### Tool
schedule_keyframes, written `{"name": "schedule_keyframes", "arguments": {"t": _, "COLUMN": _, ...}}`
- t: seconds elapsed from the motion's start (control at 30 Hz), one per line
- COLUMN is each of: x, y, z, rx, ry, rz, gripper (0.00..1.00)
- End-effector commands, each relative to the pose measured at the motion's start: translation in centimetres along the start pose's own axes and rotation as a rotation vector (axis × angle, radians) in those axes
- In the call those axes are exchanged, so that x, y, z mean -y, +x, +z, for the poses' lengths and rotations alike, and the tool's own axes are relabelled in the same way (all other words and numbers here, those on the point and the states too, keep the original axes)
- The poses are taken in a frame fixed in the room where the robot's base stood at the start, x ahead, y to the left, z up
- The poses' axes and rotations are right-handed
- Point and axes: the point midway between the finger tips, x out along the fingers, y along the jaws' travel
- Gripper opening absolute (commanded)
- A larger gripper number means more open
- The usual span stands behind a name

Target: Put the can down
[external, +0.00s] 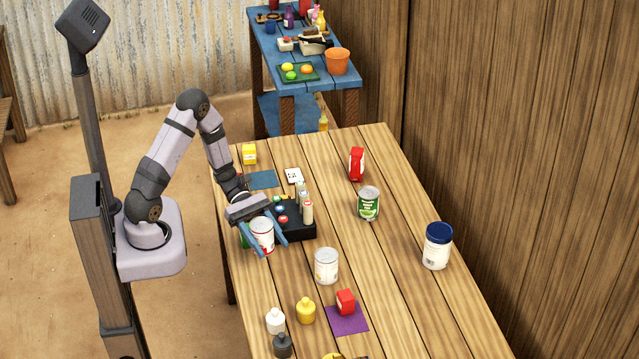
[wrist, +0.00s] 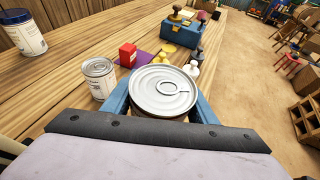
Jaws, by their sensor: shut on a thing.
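My gripper (external: 267,240) is shut on a can (external: 262,231) with a pale side and some red on it, near the left edge of the wooden table (external: 395,290). The can is upright. In the wrist view its round silver lid (wrist: 150,92) with a pull ring sits between the blue fingers, which hide its side. I cannot tell whether its base touches the table. A second, pale-labelled can (external: 326,266) stands apart to its right; it also shows in the wrist view (wrist: 99,80). A green-labelled can (external: 368,204) stands farther back.
A black tray (external: 298,232) with several small items is right beside my gripper. A red box (external: 346,301) is on a purple mat (external: 350,322). A blue-lidded jar (external: 437,247) stands at right. The table's middle right is clear.

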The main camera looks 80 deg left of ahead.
Motion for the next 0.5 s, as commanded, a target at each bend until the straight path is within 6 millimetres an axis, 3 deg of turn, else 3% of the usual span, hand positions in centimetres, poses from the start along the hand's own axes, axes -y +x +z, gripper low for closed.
{"name": "schedule_keyframes", "arguments": {"t": 0.17, "x": -3.7, "y": 0.8, "z": -1.1, "rx": 0.0, "ry": -0.003, "rz": 0.021, "gripper": 0.2}}
{"name": "schedule_keyframes", "arguments": {"t": 0.27, "x": -7.0, "y": 1.5, "z": -1.4, "rx": 0.001, "ry": -0.01, "rz": 0.044, "gripper": 0.2}}
{"name": "schedule_keyframes", "arguments": {"t": 0.37, "x": -11.0, "y": 2.3, "z": -1.0, "rx": 0.001, "ry": -0.02, "rz": 0.076, "gripper": 0.2}}
{"name": "schedule_keyframes", "arguments": {"t": 0.5, "x": -17.1, "y": 3.8, "z": 0.9, "rx": 0.004, "ry": -0.043, "rz": 0.137, "gripper": 0.2}}
